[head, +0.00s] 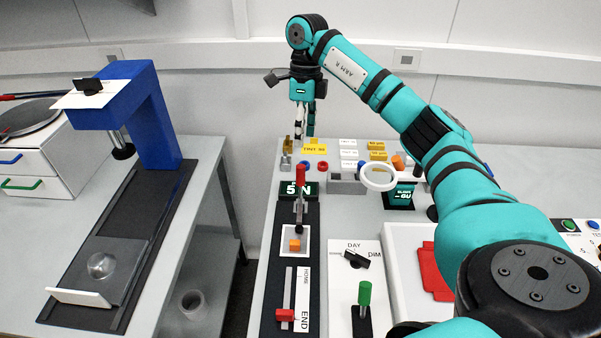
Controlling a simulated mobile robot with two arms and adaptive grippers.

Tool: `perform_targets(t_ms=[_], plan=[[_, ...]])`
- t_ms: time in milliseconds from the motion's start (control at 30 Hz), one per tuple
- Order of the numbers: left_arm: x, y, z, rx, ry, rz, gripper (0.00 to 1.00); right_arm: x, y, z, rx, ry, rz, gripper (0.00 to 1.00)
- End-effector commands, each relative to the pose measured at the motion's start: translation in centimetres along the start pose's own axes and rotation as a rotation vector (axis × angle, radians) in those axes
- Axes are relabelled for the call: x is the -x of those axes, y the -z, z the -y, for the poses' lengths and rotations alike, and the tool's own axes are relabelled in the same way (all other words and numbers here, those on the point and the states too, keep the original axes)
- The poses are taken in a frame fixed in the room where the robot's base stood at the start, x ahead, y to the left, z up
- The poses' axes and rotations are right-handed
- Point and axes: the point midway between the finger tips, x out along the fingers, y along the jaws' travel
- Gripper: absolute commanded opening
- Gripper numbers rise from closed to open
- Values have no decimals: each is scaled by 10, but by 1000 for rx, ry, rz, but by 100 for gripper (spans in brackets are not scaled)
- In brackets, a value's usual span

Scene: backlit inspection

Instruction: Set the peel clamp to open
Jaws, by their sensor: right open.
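The likely peel clamp (299,212) is a small metal lever mechanism on a dark fixture strip, with a red handle (300,181) standing nearly upright in front of a dark "5 N" display (287,190). An orange block (294,245) lies on a white plate just below it in the picture. I cannot tell whether the clamp's jaw is open or closed. My right gripper (304,130) points down behind the fixture, open and empty, above and apart from the red handle. My left gripper is not in view.
A red slider (285,315) marked HOME and END is at the strip's near end. A DAY/DIM knob (356,260) and green-handled lever (365,294) are to the right. A white ring (379,188) and small labelled blocks (347,142) stand behind. A blue stand (153,130) occupies the left bench, across a gap.

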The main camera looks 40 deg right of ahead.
Motion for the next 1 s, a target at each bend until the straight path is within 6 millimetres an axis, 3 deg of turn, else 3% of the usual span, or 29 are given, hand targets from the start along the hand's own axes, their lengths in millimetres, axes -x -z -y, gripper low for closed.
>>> perform_targets(t_ms=[167, 500, 700, 967, 1000], plan=[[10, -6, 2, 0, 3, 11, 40, -39, 1, 0, -1, -2, -5, 46], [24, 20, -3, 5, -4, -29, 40, -98, 0, 0, 0, -1, -2, 46], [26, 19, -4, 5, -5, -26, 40, -111, 0, 0, 0, 1, -1, 46], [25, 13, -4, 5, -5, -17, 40, -112, 0, 0, 0, 1, -1, 46], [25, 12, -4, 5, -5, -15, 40, -112, 0, 0, 0, 1, -1, 41]])
